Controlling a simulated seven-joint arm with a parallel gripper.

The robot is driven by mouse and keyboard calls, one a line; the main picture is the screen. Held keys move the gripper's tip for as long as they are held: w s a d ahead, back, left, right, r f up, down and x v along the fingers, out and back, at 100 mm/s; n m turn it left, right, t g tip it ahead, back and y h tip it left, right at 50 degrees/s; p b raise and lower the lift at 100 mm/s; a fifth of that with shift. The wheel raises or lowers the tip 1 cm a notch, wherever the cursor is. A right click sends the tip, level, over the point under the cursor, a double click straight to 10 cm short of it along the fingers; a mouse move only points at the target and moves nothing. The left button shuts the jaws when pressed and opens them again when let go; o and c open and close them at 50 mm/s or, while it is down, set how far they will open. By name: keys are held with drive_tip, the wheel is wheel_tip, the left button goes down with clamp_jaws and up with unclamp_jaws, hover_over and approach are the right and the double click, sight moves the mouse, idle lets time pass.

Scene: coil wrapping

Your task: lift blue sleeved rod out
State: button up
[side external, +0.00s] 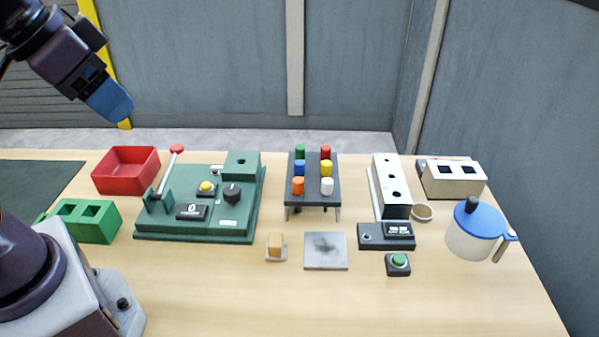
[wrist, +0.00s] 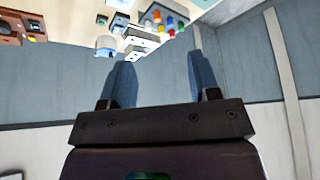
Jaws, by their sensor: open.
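The blue sleeved rod (side external: 300,168) stands upright in a dark rack (side external: 314,205) at the middle of the table. It is in the rack's left column, between a green-topped rod (side external: 300,152) behind and an orange-topped rod (side external: 298,186) in front. Only its blue upper part shows; its lower end is hidden in the rack. My gripper (side external: 109,101) is high at the upper left in the side view, far from the rack. In the wrist view my gripper (wrist: 162,78) has its two blue fingers apart with nothing between them. The rack shows small at the top there.
Red (side external: 326,153), yellow (side external: 327,169) and white (side external: 327,187) rods fill the rack's right column. A green machine (side external: 205,225) with a red-knobbed lever stands left of it. A white block with holes (side external: 396,210) stands right. A metal plate (side external: 325,252) lies in front.

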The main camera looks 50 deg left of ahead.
drive_tip(key=m+g+h, duration=0.1)
drive_tip(key=m+g, duration=0.5)
drive_tip(key=m, duration=1.2)
approach(299, 162)
drive_tip(key=f, duration=0.5)
drive_tip(key=shift+a, duration=0.2)
drive_tip(key=shift+s+d+f, duration=0.1)
drive_tip(key=shift+d+f, duration=0.15)
drive_tip(key=shift+f, duration=0.65)
drive_tip(key=shift+d+f, duration=0.2)
drive_tip(key=shift+f, duration=0.7)
drive_tip(key=shift+d+f, duration=0.25)
drive_tip(key=shift+f, duration=0.65)
drive_tip(key=c, duration=1)
